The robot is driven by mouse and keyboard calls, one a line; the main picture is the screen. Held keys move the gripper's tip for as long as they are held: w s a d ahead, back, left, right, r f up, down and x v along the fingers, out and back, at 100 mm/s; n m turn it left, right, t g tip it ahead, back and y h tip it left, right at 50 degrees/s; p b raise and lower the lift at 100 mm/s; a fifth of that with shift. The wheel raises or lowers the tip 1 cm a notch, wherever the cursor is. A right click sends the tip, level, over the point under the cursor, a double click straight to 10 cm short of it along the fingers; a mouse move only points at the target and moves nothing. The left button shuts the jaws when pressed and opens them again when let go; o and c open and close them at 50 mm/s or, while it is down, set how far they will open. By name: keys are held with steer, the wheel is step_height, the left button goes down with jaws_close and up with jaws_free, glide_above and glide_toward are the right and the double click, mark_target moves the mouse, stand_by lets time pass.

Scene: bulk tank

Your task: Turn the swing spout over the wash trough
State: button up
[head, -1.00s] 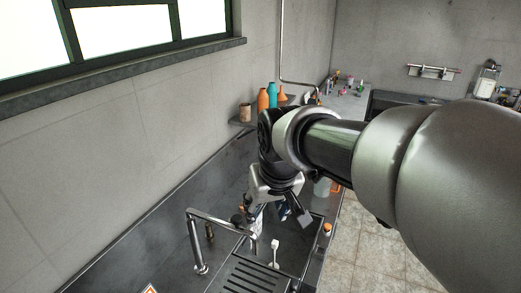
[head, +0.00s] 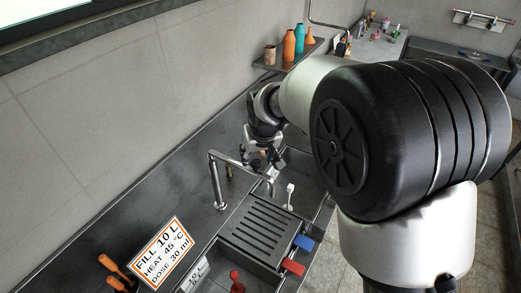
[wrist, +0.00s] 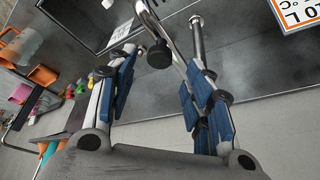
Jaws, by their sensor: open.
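The chrome swing spout (head: 216,180) stands on the dark counter by the wall. Its post is upright, and its arm reaches right to a down-turned end by the slatted drain board and dark basin (head: 312,188); I cannot tell for sure whether this basin is the wash trough. My gripper (head: 262,160) is just behind the spout's arm near its outer end. In the wrist view the spout (wrist: 196,42) runs in toward the gap between the blue-padded fingers of my gripper (wrist: 160,78), which are apart. Whether a finger touches the pipe is unclear.
The slatted drain board (head: 262,225) lies in front of the spout. A white brush-like thing (head: 290,192) stands in the basin. A sign (head: 160,253) and orange-handled tools (head: 113,266) are at front left. Blue (head: 303,242) and red (head: 292,267) pieces sit at the right edge. Bottles (head: 289,45) stand on a wall shelf.

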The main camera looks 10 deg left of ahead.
mark_target(256, 163)
steer(key=shift+x, duration=2.3)
jaws_close()
